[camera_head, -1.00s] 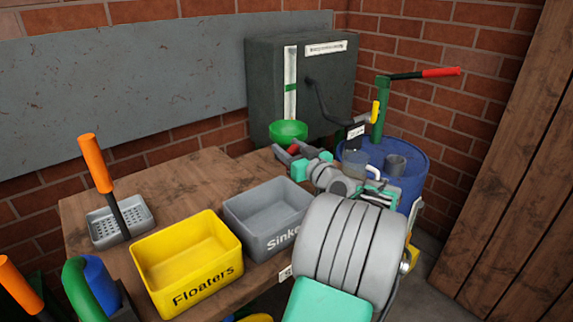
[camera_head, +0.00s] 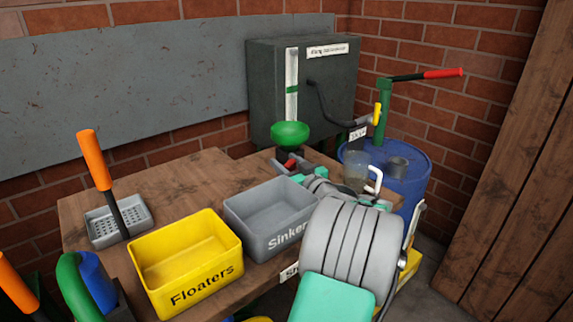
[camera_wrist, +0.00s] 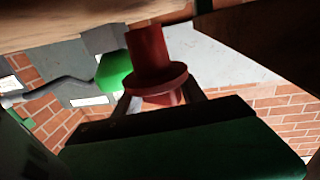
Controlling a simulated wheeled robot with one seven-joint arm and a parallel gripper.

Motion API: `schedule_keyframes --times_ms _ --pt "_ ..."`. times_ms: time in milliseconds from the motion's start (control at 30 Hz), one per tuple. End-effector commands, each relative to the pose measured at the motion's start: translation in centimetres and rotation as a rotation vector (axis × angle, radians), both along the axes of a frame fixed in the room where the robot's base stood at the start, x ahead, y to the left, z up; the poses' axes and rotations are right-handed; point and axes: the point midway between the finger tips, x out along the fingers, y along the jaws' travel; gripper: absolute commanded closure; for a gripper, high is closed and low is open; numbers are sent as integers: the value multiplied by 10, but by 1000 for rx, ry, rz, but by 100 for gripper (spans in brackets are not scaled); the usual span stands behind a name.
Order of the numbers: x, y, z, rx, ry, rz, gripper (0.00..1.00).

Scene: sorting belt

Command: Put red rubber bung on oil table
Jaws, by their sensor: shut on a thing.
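My gripper (camera_head: 292,167) is shut on the red rubber bung (camera_head: 289,164). In the head view only a small red part shows between the jaws; the arm hides much around it. In the wrist view the bung (camera_wrist: 150,60) is clear, with a narrower body and a wide flange, held between the fingers (camera_wrist: 163,103). The gripper is by the back right part of the wooden table (camera_head: 150,175), just below a green funnel (camera_head: 290,133) in the picture. I cannot tell whether the bung touches the wood. No label shows which surface is the oil table.
A grey Sinkers bin (camera_head: 262,240) and yellow Floaters bin (camera_head: 205,287) stand left of my arm. A scoop tray (camera_head: 133,212) is farther left. A dark cabinet (camera_head: 275,75) stands behind. Right are a clear jug (camera_head: 355,170) and a blue drum (camera_head: 418,168) with a pump.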

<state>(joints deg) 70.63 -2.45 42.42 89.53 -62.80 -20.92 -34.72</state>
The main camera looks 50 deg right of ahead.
Motion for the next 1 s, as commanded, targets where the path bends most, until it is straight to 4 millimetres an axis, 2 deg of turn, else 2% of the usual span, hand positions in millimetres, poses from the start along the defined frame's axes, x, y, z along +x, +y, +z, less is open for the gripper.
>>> schedule_keyframes --times_ms 33,267,300,533,567,833,1000 --pt "0 0 -7 6 4 -1 100" --pt "-1 0 -12 12 6 -2 100" --pt "-1 0 -13 13 8 -2 51" --pt "-1 0 -18 19 11 -3 32" --pt "-1 0 -18 21 12 -3 30" --pt "-1 0 -18 22 14 -4 30" --pt "-3 0 1 23 15 -5 30"
